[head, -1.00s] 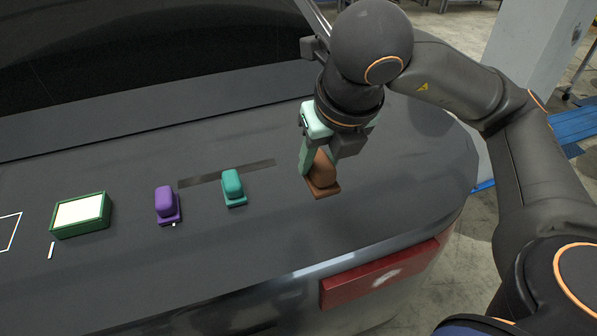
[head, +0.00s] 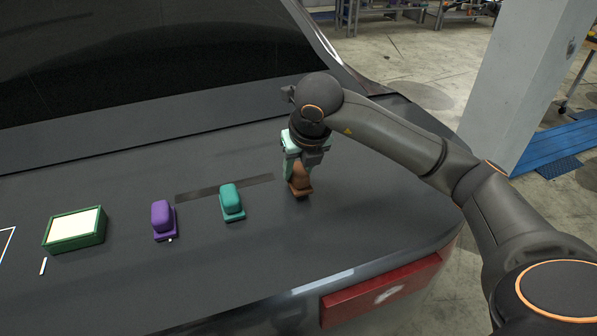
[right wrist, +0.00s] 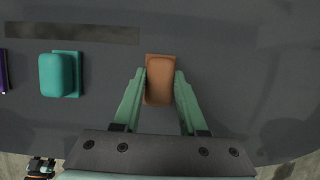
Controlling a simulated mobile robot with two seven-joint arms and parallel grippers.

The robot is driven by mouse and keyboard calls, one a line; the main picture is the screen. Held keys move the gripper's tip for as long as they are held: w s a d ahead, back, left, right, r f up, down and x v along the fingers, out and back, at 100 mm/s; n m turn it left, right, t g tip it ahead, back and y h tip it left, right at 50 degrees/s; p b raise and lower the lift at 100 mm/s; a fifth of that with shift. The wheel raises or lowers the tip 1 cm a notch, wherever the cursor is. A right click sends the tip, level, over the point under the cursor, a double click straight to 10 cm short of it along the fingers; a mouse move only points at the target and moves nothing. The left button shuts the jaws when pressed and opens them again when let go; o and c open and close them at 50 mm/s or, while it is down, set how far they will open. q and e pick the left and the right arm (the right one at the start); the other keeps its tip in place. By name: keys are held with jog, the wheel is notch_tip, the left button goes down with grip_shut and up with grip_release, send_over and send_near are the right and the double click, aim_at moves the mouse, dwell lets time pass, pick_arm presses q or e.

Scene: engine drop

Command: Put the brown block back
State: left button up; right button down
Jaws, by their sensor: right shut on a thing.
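The brown block (head: 300,184) has a rounded top on a flat base. It is at the right end of a row of blocks on the dark car lid. My right gripper (head: 299,170) is above it with its green fingers on both sides, shut on the block. In the right wrist view the brown block (right wrist: 160,80) shows between the fingertips (right wrist: 160,88). The block looks upright and at or very near the lid; I cannot tell if its base touches.
A teal block (head: 231,201) and a purple block (head: 163,219) stand to the left. A green box (head: 103,232) with a pale top is farther left. A dark strip (head: 222,187) lies behind the teal block. The lid's curved edge lies to the right.

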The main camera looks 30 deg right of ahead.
aim_at(303, 175)
jog(key=shift+s+f, duration=0.1)
jog(key=shift+f, duration=0.65)
jog(key=shift+c, duration=2.2)
grip_release()
jog(key=shift+f, duration=0.1)
jog(key=v, duration=0.2)
jog(key=s+b+v, duration=0.1)
jog(key=v, duration=0.2)
jog(key=shift+s+a+f, duration=0.1)
jog(key=v, duration=0.7)
jog(key=shift+p, duration=0.45)
jog(key=shift+s, duration=0.1)
